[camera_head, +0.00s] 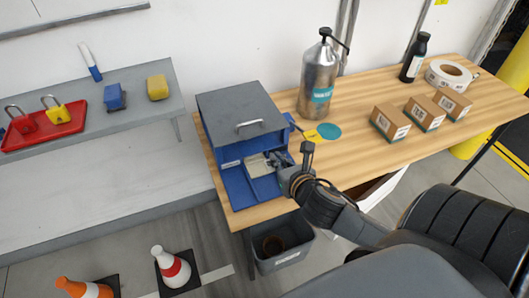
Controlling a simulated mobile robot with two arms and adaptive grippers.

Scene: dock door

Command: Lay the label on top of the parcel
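My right gripper (281,161) reaches in from the lower right to the front of a blue box with a grey lid (240,107). Its fingers are at a cream, flat piece (258,166) in the blue front tray, which may be the label. I cannot tell whether the fingers touch it or have closed on it. Three small brown parcels, a left one (390,122), a middle one (424,113) and a right one (453,104), stand on the wooden bench, each with a white printed patch on its side. My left gripper is out of view.
A metal pump canister (319,77), a yellow piece (311,135) and a teal disc (328,131) are behind the gripper. A tape roll (451,75) and dark bottle (414,58) stand behind the parcels. A grey bin (283,254) is below. The bench between disc and parcels is clear.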

